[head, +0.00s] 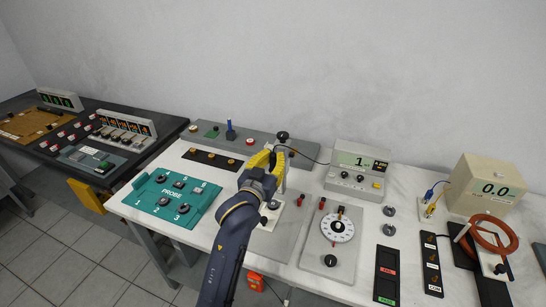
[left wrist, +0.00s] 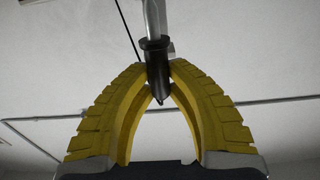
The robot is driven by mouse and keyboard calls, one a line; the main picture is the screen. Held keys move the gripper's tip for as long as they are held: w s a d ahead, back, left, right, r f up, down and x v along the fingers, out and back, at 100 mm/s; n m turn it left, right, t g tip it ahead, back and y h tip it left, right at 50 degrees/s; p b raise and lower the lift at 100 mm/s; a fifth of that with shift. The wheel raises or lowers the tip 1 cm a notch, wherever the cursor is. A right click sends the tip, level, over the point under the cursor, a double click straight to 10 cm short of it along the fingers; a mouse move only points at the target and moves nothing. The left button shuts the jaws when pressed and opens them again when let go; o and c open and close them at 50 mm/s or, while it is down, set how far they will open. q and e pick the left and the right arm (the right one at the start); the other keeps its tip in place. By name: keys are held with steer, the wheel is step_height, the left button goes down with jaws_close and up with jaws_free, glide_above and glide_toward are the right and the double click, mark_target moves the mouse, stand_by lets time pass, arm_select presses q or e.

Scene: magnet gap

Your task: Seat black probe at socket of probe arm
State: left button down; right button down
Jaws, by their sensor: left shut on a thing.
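My left gripper (head: 272,158) is over the middle of the bench, its yellow fingers pointing away from me. In the left wrist view, which looks up at the ceiling, the fingers (left wrist: 160,85) are shut on the black probe (left wrist: 155,60). The probe's narrow tip points between the fingers. A silver rod (left wrist: 151,18), apparently part of the probe arm, lines up with the probe's far end; I cannot tell whether the probe is seated in its socket. In the head view the probe is mostly hidden by my gripper. My right gripper is not in view.
A teal PROBE tray (head: 150,208) lies left of my arm. A meter reading 1 (head: 357,172) stands right, with a thin black cable running towards my gripper. A grey plate with a white dial (head: 338,229) is nearer. A beige box reading 0.0 (head: 487,188) stands far right.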

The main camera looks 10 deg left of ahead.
mark_target(272, 171)
arm_select(q)
steer(key=shift+f, duration=1.5)
steer(key=shift+f, duration=0.3)
steer(key=shift+f, duration=0.15)
steer(key=c, duration=1.3)
jaws_free()
steer(key=s, duration=0.4)
steer(key=s+a, duration=0.1)
steer(key=s, duration=0.3)
steer(key=s+a, duration=0.1)
steer(key=s, duration=0.3)
